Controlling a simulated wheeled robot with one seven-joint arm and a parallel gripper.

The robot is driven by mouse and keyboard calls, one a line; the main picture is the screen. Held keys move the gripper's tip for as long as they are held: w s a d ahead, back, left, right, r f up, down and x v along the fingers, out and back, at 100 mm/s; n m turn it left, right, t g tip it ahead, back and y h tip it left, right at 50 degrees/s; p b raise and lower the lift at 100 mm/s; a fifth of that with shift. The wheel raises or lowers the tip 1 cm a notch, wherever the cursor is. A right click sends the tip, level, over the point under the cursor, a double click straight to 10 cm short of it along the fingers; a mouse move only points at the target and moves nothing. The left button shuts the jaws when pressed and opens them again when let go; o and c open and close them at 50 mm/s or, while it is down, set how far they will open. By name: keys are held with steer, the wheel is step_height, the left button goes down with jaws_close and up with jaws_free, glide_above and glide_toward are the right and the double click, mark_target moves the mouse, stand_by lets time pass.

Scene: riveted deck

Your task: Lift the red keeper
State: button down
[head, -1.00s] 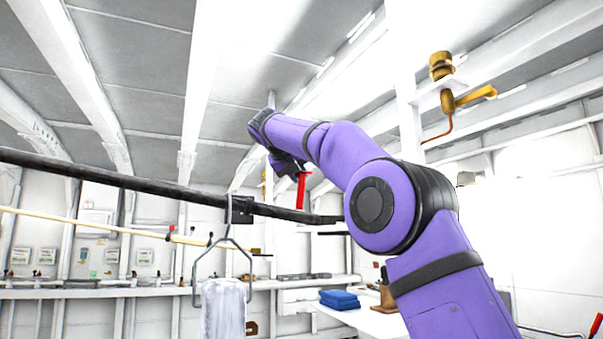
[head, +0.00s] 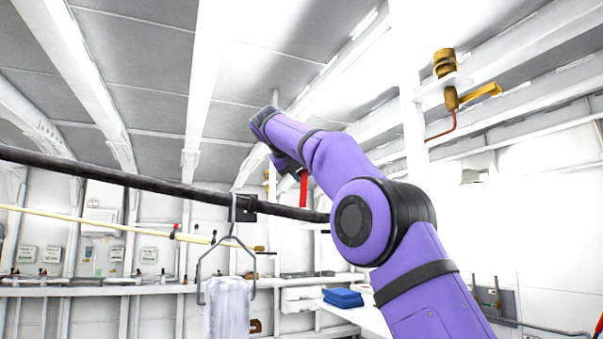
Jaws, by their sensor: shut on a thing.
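The red keeper (head: 303,188) is a narrow red upright piece near the middle of the head view, just above the far end of a long black bar (head: 120,179). Its lower end is close to the bar; I cannot tell whether they touch. My gripper (head: 290,166) is at the end of my raised purple arm, at the keeper's upper end. It is shut on the red keeper. The fingertips are small, dark and partly hidden by my arm, so the exact hold does not show.
A hanger (head: 226,243) with a pale cloth (head: 228,306) hangs from the bar by a dark block (head: 244,207). A pale yellow rod (head: 100,222) runs below the bar. Folded blue cloth (head: 343,297) lies on a white surface. A brass valve (head: 449,95) is at upper right.

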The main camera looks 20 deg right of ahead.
steer(key=shift+w+a+f, duration=0.2)
steer(key=shift+w+f, duration=0.1)
steer(key=shift+f, duration=0.3)
steer(key=c, duration=1)
jaws_free()
steer(key=shift+w+a, duration=0.1)
steer(key=shift+w, duration=0.05)
steer(key=shift+r, duration=0.1)
steer(key=shift+r, duration=0.1)
steer(key=shift+v, duration=3.65)
steer(key=shift+r, duration=0.1)
